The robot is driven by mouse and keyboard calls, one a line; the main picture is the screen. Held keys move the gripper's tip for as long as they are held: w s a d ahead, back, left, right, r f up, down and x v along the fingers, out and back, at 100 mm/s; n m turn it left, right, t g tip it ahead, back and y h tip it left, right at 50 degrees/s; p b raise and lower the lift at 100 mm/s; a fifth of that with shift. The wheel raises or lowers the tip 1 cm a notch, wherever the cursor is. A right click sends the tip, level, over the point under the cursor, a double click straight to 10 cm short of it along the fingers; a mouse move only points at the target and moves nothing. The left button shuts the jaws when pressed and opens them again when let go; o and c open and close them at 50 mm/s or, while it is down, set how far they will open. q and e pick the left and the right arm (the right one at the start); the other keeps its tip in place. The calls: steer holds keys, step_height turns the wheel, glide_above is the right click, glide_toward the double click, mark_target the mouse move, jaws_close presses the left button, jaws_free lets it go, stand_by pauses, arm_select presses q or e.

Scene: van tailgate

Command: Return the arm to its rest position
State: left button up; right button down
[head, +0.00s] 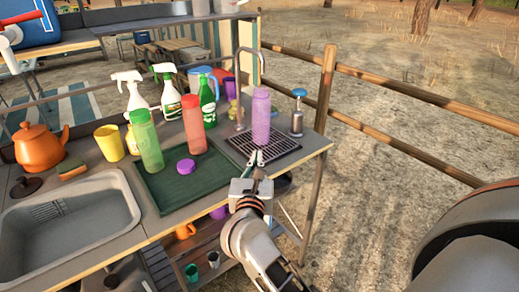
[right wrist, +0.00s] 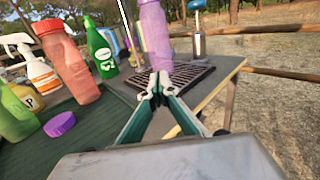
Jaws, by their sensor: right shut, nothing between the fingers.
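My right gripper (head: 256,160) is shut and empty at the front edge of the counter, just in front of the black drain grate (head: 287,147). In the right wrist view its fingertips (right wrist: 158,90) meet with nothing between them. A purple bottle (head: 261,115) stands upright on the grate, just beyond the fingertips; it also shows in the right wrist view (right wrist: 155,35). I cannot tell whether the fingertips touch it. My left gripper is not in view.
A dark green mat (head: 165,188) holds a green bottle (head: 147,140), a red bottle (head: 193,125) and a purple lid (head: 186,166). Spray bottles stand behind. A soap dispenser (head: 297,115) is right of the grate. A sink (head: 70,225) lies left. Open ground is right.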

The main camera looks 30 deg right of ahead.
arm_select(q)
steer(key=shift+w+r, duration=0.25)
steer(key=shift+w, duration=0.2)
arm_select(e)
steer(key=v, duration=0.3)
steer(key=shift+s+a+r, duration=0.1)
steer(key=shift+s+a, duration=0.05)
steer(key=shift+s, duration=0.15)
